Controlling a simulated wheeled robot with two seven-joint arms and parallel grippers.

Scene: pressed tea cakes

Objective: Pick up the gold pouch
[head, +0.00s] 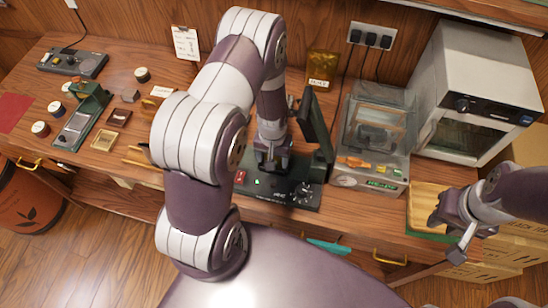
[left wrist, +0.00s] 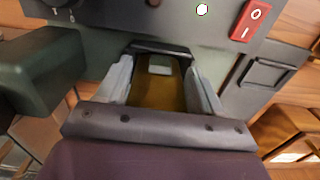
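A gold pouch (head: 322,68) with a pale label low on its front stands upright against the back wall. My left gripper (head: 272,160) points down over the black machine (head: 300,194), well in front of the pouch and left of it. Its fingers are apart in the left wrist view (left wrist: 158,88). An olive-gold surface with a pale patch shows between them; I cannot tell what it is or whether they touch it. My right gripper (head: 450,228) is open and seems empty by a wooden tray (head: 428,198) at the right.
A black screen (head: 316,125) stands right beside my left gripper. A grey device (head: 375,135) and a white oven (head: 478,88) fill the right of the counter. A clipboard (head: 186,43) is at the back wall. Small tins and a green scale (head: 82,118) lie at the left.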

